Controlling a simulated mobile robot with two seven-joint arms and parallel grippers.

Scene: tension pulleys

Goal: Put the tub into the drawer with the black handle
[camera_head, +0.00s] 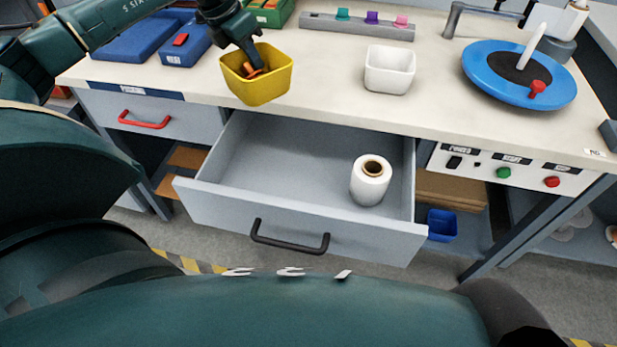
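A yellow tub (262,92) with a small orange item (252,71) in it is at the front edge of the worktop, slightly tilted. My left gripper (256,66) comes down at its back rim, with a finger inside the tub, and appears shut on that wall; the outer finger is hidden. The drawer with the black handle (290,238) is pulled open below and in front of the tub. A white roll (370,182) stands upright in its right part; the left part is empty. My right gripper is not in view.
A white tub (389,70) stands on the worktop (330,88), with a blue turntable (486,77) to its right. Blue bins (182,46) lie at the back left. A drawer with a red handle (146,122) is shut. A control panel (508,168) is right of the open drawer.

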